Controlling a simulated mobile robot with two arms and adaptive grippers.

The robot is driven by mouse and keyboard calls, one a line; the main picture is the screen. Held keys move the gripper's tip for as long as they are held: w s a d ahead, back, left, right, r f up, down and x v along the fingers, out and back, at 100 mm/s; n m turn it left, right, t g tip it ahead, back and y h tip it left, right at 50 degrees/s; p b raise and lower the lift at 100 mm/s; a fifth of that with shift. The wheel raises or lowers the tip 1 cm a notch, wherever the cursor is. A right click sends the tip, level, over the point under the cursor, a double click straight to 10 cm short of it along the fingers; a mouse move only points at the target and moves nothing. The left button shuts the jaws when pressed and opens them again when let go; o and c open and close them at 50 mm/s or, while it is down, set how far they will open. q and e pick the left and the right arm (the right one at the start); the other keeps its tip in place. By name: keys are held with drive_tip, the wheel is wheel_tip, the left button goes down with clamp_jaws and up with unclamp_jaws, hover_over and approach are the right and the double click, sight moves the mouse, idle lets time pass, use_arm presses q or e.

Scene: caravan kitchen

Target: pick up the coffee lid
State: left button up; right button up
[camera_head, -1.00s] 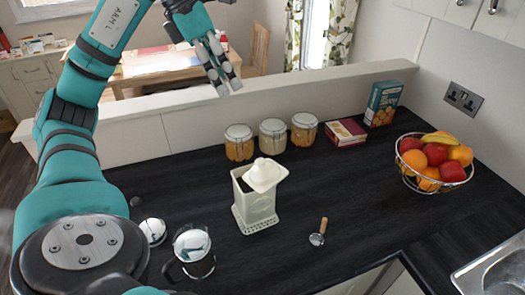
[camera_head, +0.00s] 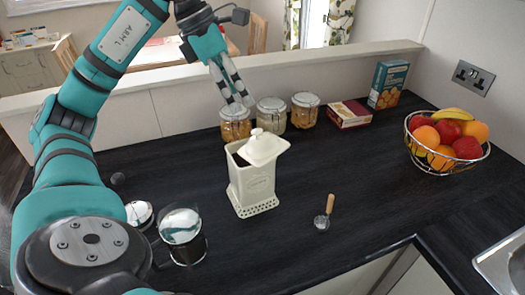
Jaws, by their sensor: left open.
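The cream coffee lid (camera_head: 265,148), with a small knob on top, rests tilted on the right part of the mouth of a cream coffee canister (camera_head: 252,186). The canister stands upright on the dark counter, and part of its dark opening shows to the left of the lid. My left gripper (camera_head: 238,101) is open and empty. Its fingers point down, above and behind the lid, in front of the leftmost glass jar in the picture. It appears apart from the lid. My right gripper is not in view.
Three glass jars (camera_head: 272,112), a red box (camera_head: 348,114) and a teal box (camera_head: 388,84) stand along the back ledge. A fruit basket (camera_head: 446,142) is at right. A glass press (camera_head: 182,235) stands front left.

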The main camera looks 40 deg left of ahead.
sight(256, 130)
use_arm(q)
drive_tip(key=x, duration=0.6)
drive_tip(key=shift+f, duration=0.15)
drive_tip(key=shift+w+a+x, duration=0.15)
drive_tip(key=shift+x, duration=1.15)
drive_tip(key=shift+w+a+x, duration=0.1)
drive_tip(key=shift+w+x, duration=0.05)
drive_tip(key=shift+x, duration=1.15)
drive_tip(key=shift+s, duration=0.1)
drive_tip(key=c, duration=1.4)
drive_tip(key=shift+o, duration=0.2)
